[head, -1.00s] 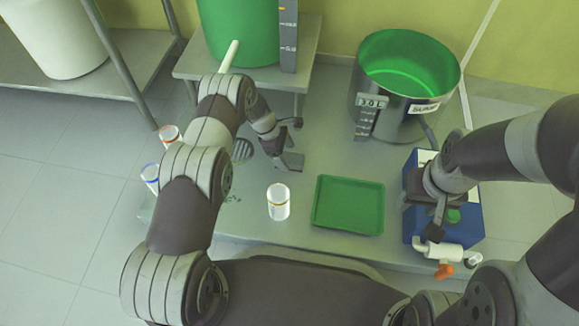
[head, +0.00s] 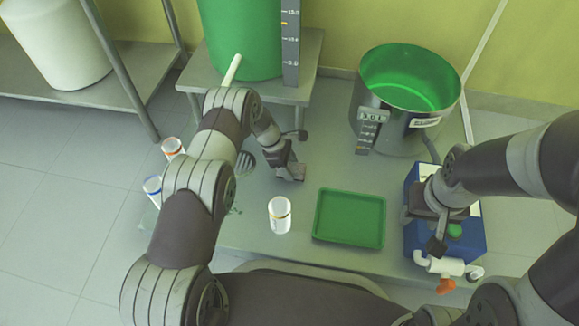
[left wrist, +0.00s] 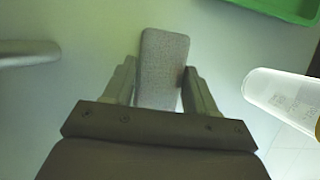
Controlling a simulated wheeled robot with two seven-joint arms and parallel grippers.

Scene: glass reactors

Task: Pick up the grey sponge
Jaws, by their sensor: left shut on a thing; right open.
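The grey sponge (left wrist: 163,65) is a flat rounded block between the two fingers of my left gripper (left wrist: 158,88) in the left wrist view. The fingers are shut on its sides, and its far end sticks out past them. In the head view the left gripper (head: 287,168) is behind the white cup, with the sponge (head: 293,173) showing small at its tip. I cannot tell whether the sponge still touches the table (head: 330,160). My right gripper (head: 437,222) is open over the blue box at the right.
A white cup with a yellow band (head: 279,215) and a green tray (head: 349,218) stand in front of the left gripper. A steel pot (head: 385,130) is behind, the blue box (head: 472,235) at right. Two more cups (head: 172,148) stand at the left edge.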

